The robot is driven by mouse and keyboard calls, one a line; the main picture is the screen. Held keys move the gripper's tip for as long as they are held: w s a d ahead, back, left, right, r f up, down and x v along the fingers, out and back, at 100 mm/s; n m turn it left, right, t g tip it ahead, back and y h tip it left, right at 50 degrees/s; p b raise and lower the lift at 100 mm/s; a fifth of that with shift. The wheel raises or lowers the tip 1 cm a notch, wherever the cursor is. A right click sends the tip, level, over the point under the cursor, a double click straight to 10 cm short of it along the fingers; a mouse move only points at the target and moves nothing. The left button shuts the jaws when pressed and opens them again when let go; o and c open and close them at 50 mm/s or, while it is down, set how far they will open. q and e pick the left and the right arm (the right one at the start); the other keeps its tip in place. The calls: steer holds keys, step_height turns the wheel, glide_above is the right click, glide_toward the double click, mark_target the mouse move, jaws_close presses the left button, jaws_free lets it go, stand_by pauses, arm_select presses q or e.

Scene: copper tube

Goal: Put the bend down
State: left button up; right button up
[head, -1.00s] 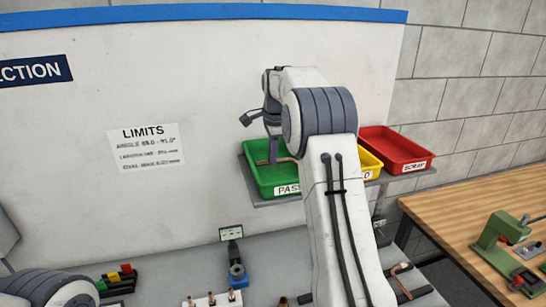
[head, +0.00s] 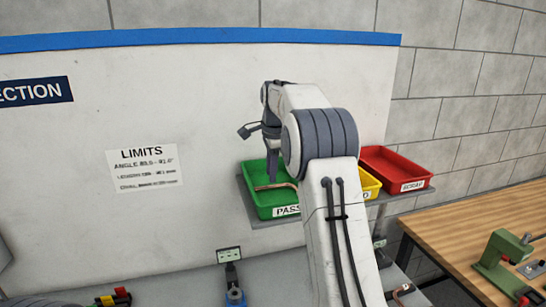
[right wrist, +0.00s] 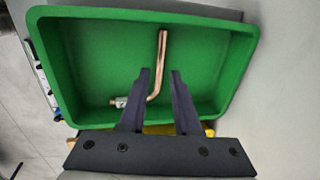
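The bend, a copper tube with a short grey fitting at one end, shows in the head view (head: 275,186) and in the right wrist view (right wrist: 161,62). It lies in the green tray labelled PASS (head: 253,205), whose rim also shows in the right wrist view (right wrist: 45,70). My right gripper (right wrist: 159,72) is over the tray with its fingers apart on either side of the tube, with gaps to it. In the head view the right gripper (head: 272,178) points down into the tray, partly hidden by my arm. My left gripper is out of view.
A yellow tray (head: 369,187) and a red SCRAP tray (head: 398,172) stand right of the green one on the same shelf. A wall panel with a LIMITS sheet (head: 145,168) is behind. A wooden bench (head: 450,225) with a green tool (head: 500,255) is at right.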

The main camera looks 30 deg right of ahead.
step_height(320, 180, up, 8)
steer(key=s, duration=0.2)
steer(key=s+a+f+n, duration=0.2)
steer(key=s+a+n, duration=0.25)
steer(key=a, duration=0.45)
steer(key=s+a+f+n+y, duration=0.1)
steer(key=s+a+f+n, duration=0.15)
steer(key=a+n, duration=0.45)
steer(key=s+a+f+n, duration=0.2)
steer(key=s+a+n, duration=0.15)
steer(key=a, duration=0.75)
steer(key=s+a+f+n, duration=0.1)
steer(key=s+f+n, duration=0.3)
steer(key=s, duration=0.4)
steer(key=s+a+f+n+g, duration=0.1)
steer(key=s+f+n, duration=0.3)
steer(key=s, duration=0.4)
steer(key=s+a+f+n+g, duration=0.1)
steer(key=s+a+f+n, duration=0.2)
steer(key=s, duration=0.5)
steer(key=shift+s+f+n+y, duration=0.3)
steer(key=shift+s+f+n, duration=0.15)
steer(key=shift+n, duration=0.65)
steer(key=shift+a, duration=0.1)
step_height(320, 180, down, 14)
steer(key=b, duration=1.3)
steer(key=shift+r, duration=0.25)
